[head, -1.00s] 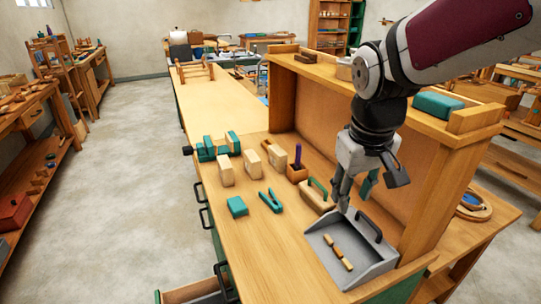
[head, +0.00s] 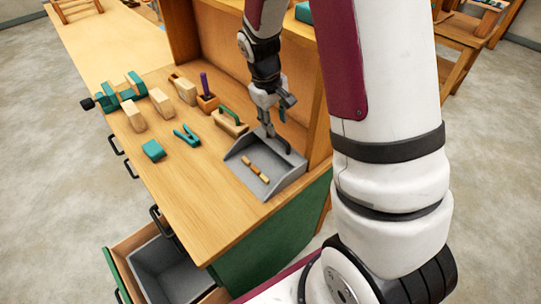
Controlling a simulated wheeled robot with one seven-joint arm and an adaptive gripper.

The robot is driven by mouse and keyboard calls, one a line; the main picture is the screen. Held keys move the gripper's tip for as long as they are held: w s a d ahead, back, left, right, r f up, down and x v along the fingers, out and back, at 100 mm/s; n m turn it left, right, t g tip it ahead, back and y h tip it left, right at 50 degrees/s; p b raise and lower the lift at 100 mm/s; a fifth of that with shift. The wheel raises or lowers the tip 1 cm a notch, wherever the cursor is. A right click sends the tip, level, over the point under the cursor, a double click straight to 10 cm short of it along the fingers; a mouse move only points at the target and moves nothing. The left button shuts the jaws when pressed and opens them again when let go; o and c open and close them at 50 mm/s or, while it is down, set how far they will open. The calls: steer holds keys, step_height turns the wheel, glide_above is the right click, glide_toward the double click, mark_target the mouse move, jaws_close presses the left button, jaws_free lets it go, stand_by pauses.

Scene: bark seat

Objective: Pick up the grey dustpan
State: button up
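The grey dustpan (head: 243,172) lies on the workbench near its front right end, with its dark handle (head: 287,143) at the back edge. My gripper (head: 273,126) points down just above the back of the dustpan, close to the handle. Its fingers look apart and nothing shows held between them. The fingertips are small here, so I cannot tell whether they touch the handle.
A wooden block with a green handle (head: 230,122) stands close behind the dustpan. A purple-handled tool in a wooden holder (head: 207,101), green pliers (head: 187,135), a green block (head: 153,150) and a vise (head: 122,92) are farther left. An open drawer (head: 125,251) juts out below.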

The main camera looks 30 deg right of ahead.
mark_target(278, 136)
steer(key=f, duration=0.4)
steer(key=d+f+p, duration=0.1)
steer(key=f, duration=0.1)
steer(key=shift+s, duration=0.2)
steer(key=shift+w+d+f, duration=0.1)
steer(key=shift+d+f, duration=0.05)
steer(key=shift+f, duration=0.4)
jaws_close()
